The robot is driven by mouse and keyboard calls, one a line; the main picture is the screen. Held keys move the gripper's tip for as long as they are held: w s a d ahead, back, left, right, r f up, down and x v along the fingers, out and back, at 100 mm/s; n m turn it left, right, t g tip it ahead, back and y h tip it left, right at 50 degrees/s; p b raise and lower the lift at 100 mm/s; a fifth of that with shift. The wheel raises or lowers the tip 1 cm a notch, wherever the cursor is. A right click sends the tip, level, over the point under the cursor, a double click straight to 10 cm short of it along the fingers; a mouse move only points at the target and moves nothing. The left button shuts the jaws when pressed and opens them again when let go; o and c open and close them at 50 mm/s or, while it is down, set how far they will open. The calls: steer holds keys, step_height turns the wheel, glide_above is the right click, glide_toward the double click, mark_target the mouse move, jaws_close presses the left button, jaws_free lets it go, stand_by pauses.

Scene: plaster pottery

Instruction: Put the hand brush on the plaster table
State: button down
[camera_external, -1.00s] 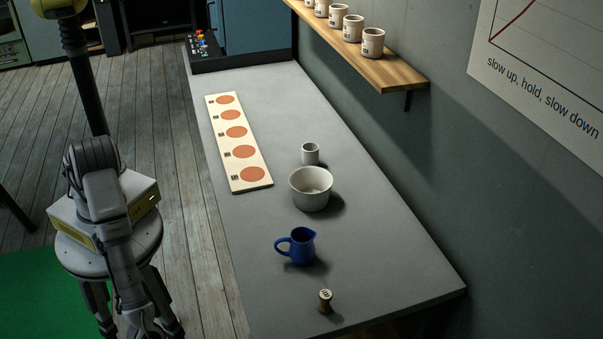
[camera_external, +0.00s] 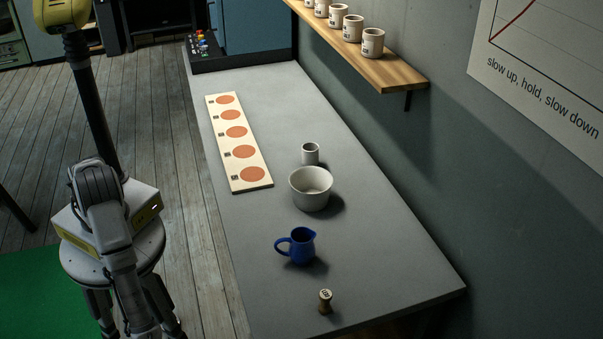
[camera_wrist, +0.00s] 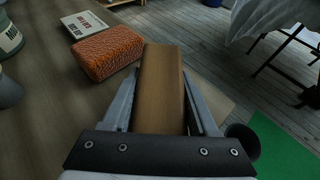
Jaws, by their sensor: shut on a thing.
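My gripper (camera_wrist: 162,105) shows in the wrist view, its two fingers shut on the sides of a long brown wooden piece, the hand brush (camera_wrist: 160,75). The brush points away from the wrist, and its bristles are not visible. Below it is a brown surface (camera_wrist: 50,125) and, to the right, plank floor. In the external view a long grey-topped table (camera_external: 270,105) runs along the wall; I cannot tell whether it is the plaster table. Neither my gripper nor the brush can be made out in that view.
An orange sponge-like block (camera_wrist: 107,52) and a white printed card or box (camera_wrist: 84,25) lie left of the brush. On the grey table stand a blue jug (camera_external: 300,246), white bowl (camera_external: 311,190), small cup (camera_external: 310,154), stamp (camera_external: 325,301) and board with orange discs (camera_external: 262,187).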

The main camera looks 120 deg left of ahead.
steer(key=shift+f+b, duration=0.55)
steer(key=shift+f, duration=0.05)
stand_by(0.3)
steer(key=shift+c, duration=0.4)
jaws_free()
steer(key=shift+a, duration=0.1)
steer(key=p+v, duration=0.1)
steer(key=v, duration=1.6)
steer(key=shift+a, duration=0.2)
steer(key=shift+r, duration=0.1)
